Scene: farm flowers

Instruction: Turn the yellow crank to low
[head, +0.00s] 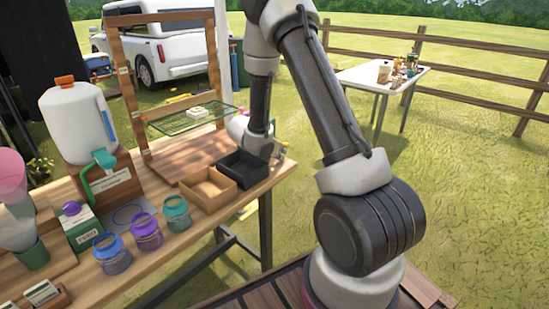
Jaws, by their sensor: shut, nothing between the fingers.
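I cannot make out a yellow crank for certain. A small yellowish piece (285,147) shows just right of my wrist at the table's far right corner; it is too small and too covered to tell what it is or how it is set. My arm reaches over and down to the far right end of the wooden table (232,205). My gripper's fingers are hidden behind my own wrist and arm, so I cannot see how close they are to that piece.
A black tray (243,165) and a brown tray (208,190) sit beside my wrist. A wooden frame (128,85) holds a green mesh shelf (192,121). A white jug (75,120) and several jars, including a teal-lidded jar (177,213), stand left.

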